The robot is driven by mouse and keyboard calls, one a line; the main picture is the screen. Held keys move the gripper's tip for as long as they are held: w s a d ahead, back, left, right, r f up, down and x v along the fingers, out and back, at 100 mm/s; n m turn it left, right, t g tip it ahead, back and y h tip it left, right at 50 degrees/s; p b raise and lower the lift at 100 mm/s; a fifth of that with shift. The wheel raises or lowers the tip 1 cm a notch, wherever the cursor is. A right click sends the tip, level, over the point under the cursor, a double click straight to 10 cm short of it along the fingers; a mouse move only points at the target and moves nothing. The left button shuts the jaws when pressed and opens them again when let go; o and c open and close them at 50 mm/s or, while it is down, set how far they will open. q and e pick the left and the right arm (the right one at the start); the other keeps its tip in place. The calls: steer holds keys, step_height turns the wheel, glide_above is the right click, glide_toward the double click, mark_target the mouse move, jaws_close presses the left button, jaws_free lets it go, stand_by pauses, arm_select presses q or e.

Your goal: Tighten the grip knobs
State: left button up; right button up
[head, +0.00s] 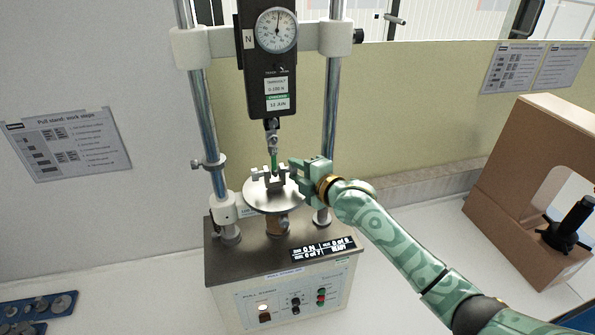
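The pull stand (278,285) stands on the white bench with two upright columns and a round metal plate (262,196). A small metal grip (274,180) with knobs at its sides sits on the plate. A green piece (274,160) runs up from it toward the hook under the black force gauge (270,95). My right gripper (298,170) is at the right side of the grip, close to its right knob. I cannot tell whether it touches the knob, or whether its fingers are closed; they partly hide that knob. My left gripper is not in view.
The stand's front panel has a switch and coloured buttons (321,296). A wooden frame with a black knob (566,234) stands at the right. A blue tray of metal parts (40,308) is at the lower left. Bare bench lies between stand and frame.

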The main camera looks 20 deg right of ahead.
steer(key=shift+r+m+g+p, duration=0.3)
steer(key=shift+g+p, duration=0.5)
steer(key=shift+p, duration=0.5)
steer(key=shift+w+d+g+h, duration=0.1)
steer(key=shift+g+h, duration=0.2)
steer(key=shift+g, duration=0.1)
steer(key=shift+w+r+m+g+h, duration=0.1)
steer(key=shift+m+g+h, duration=0.2)
steer(key=shift+g, duration=0.7)
steer(key=shift+w+m+g+h, duration=0.1)
steer(key=shift+m+g, duration=0.3)
steer(key=shift+g, duration=0.6)
steer(key=shift+s, duration=0.1)
steer(key=o, duration=1)
steer(key=b+v, duration=0.2)
steer(key=v, duration=1.4)
steer(key=shift+d+r, duration=0.1)
steer(key=shift+r, duration=0.1)
